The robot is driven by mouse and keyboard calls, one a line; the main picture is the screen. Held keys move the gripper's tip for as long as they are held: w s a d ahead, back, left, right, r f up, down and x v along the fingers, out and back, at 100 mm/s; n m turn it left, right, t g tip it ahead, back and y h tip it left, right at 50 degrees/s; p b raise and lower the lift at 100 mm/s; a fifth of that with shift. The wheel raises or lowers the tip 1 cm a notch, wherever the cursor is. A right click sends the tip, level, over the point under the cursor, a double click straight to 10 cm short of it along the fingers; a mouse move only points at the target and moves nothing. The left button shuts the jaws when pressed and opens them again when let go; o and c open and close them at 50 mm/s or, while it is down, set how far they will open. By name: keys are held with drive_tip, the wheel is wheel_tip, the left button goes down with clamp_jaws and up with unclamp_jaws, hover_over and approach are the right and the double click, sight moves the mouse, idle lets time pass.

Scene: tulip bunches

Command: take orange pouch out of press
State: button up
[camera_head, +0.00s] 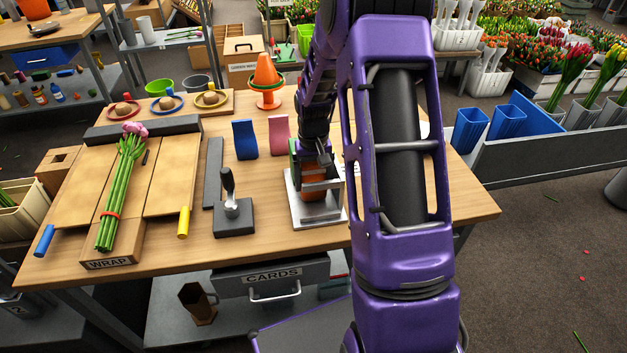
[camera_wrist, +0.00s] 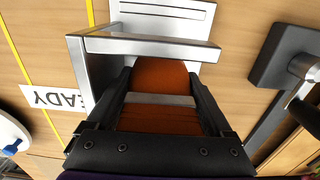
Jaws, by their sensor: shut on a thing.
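The orange pouch (camera_wrist: 160,75) stands between my gripper's two black fingers in the wrist view, and a grey band crosses it. In the head view a small part of the pouch (camera_head: 314,194) shows under my gripper (camera_head: 317,178). My gripper (camera_wrist: 162,92) is shut on the pouch from both sides. The press (camera_head: 318,217) is a silver metal frame on a base plate. In the wrist view the bar of the press (camera_wrist: 150,45) passes just beyond the pouch. I cannot tell whether the pouch touches the plate.
A grey block with a black lever (camera_head: 234,215) stands left of the press. Blue (camera_head: 244,140) and pink (camera_head: 279,134) pouches stand behind. A READY label (camera_wrist: 58,98) lies beside the press. Wrapped tulips (camera_head: 121,190) lie on the WRAP board at left.

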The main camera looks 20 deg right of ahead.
drive_tip(key=shift+r+p, duration=0.55)
drive_tip(key=shift+r, duration=5.7)
